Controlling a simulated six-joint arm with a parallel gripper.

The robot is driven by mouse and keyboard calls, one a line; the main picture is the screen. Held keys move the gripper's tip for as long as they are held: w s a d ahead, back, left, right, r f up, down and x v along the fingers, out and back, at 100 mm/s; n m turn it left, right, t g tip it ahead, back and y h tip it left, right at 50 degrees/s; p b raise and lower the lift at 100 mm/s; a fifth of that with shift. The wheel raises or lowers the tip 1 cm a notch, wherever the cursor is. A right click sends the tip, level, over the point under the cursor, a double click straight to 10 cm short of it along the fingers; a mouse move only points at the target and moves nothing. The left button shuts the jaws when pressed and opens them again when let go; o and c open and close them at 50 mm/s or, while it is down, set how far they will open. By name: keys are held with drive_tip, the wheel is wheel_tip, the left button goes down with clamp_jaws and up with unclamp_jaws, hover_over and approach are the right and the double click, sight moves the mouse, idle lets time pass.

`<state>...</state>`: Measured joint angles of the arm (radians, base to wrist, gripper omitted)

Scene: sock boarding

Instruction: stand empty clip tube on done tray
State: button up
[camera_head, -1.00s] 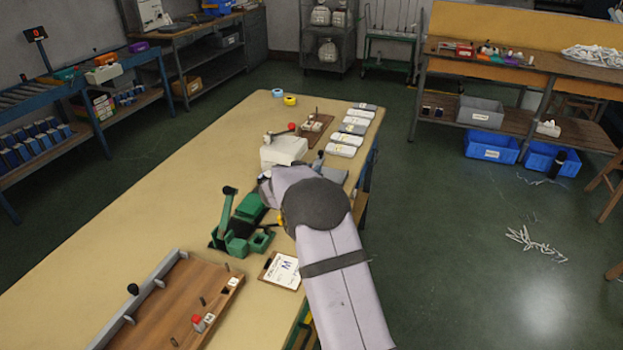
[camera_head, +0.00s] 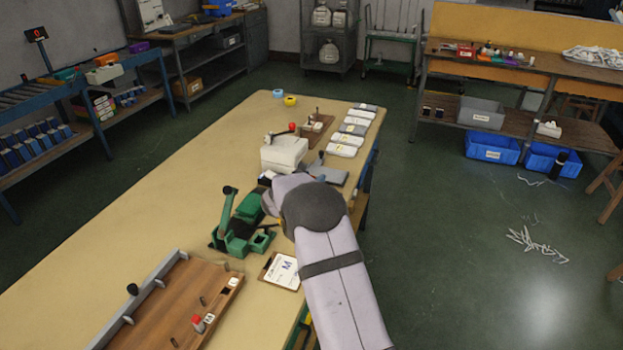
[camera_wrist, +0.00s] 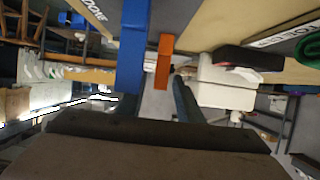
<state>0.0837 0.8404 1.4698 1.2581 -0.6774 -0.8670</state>
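My gripper (camera_wrist: 155,92) shows in the wrist view as two dark fingers standing apart, with grey floor seen between them and nothing clearly held. In the head view the arm's end is by the right edge of the table, and my own arm hides the fingers. A flat grey tray-like piece (camera_head: 336,177) lies just beyond it. A small dark upright piece (camera_head: 316,162) stands at its left; I cannot tell whether this is the clip tube. A sign reading DONE (camera_wrist: 93,9) shows at the top of the wrist view, but I cannot tell what bears it.
A green fixture with a lever (camera_head: 238,230) stands left of my arm. A white machine (camera_head: 284,153) is beyond it. A clipboard (camera_head: 284,271) and a brown wooden tray with pegs (camera_head: 165,316) lie nearer. Several packs line the far right edge. The table's left side is clear.

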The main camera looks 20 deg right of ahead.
drive_tip(key=shift+r, duration=0.1)
drive_tip(key=shift+a+r, duration=0.1)
drive_tip(key=v, duration=1.1)
drive_tip(key=shift+s+a, duration=0.25)
drive_tip(key=shift+s, duration=0.15)
